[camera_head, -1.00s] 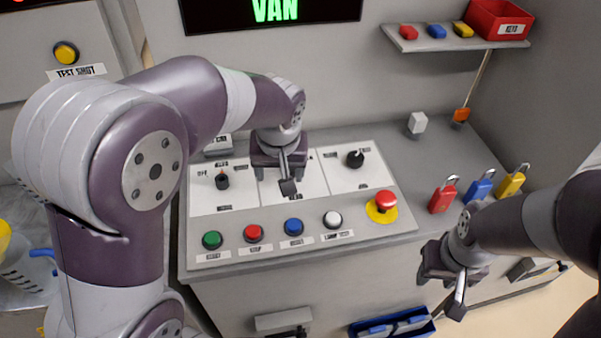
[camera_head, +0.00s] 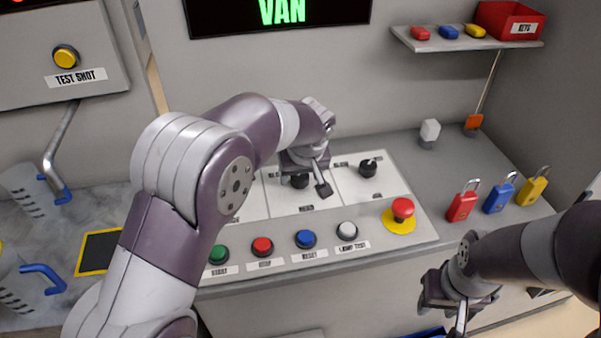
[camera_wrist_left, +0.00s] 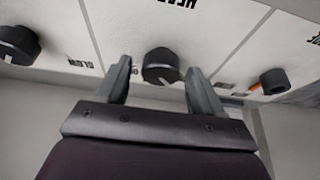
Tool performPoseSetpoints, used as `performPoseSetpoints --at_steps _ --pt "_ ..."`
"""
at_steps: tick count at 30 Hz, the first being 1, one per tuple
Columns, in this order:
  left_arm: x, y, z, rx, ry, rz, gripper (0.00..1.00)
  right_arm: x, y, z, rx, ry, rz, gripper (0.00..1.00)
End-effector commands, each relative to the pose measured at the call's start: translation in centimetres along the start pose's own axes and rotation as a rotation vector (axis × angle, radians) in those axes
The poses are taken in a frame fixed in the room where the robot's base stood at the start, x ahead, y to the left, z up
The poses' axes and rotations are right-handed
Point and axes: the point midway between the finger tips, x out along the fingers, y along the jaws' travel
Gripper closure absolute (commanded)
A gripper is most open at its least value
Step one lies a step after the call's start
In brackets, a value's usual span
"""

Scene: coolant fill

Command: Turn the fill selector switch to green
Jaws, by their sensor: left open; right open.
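The grey control panel (camera_head: 250,265) carries several dial knobs. A black knob (camera_head: 300,181) is in its middle section, under my left gripper (camera_head: 312,182). In the left wrist view this knob (camera_wrist_left: 160,66) lies between the two open fingers (camera_wrist_left: 160,85), with a small gap on each side. The fingers are not closed on it. Another black knob (camera_head: 368,167) is to the right. A knob with an orange mark (camera_wrist_left: 272,82) shows at the right of the wrist view. The labels are too blurred to tell which knob is the fill selector. My right gripper (camera_head: 458,318) is open and empty, in front of the panel.
Green (camera_head: 217,253), red (camera_head: 262,246), blue (camera_head: 305,239) and white (camera_head: 347,231) buttons line the panel's front, with a red emergency button (camera_head: 402,209) at right. Padlocks (camera_head: 500,193) stand further right. A shelf (camera_head: 465,44) is above.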

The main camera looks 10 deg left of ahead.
Motion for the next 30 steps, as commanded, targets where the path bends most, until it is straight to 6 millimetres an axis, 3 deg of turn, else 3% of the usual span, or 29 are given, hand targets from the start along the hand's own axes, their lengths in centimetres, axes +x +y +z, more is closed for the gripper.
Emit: performPoseSetpoints --at_steps 5,10,20,30 --pt "0.0 0.0 0.0 0.000 0.000 0.000 0.32 0.0 0.0 0.0 0.000 0.000 0.000 0.57" --pt "0.0 0.0 0.0 0.000 0.000 0.000 0.87 0.0 0.0 0.0 0.000 0.000 0.000 0.57" --pt "-0.2 -0.1 -0.1 0.029 0.000 0.012 0.87 -0.4 0.0 0.0 0.000 0.000 0.000 0.57" --pt "-0.5 -0.2 -0.2 0.231 -0.001 0.096 0.87 -2.7 0.0 -0.3 0.000 0.000 0.000 0.57"
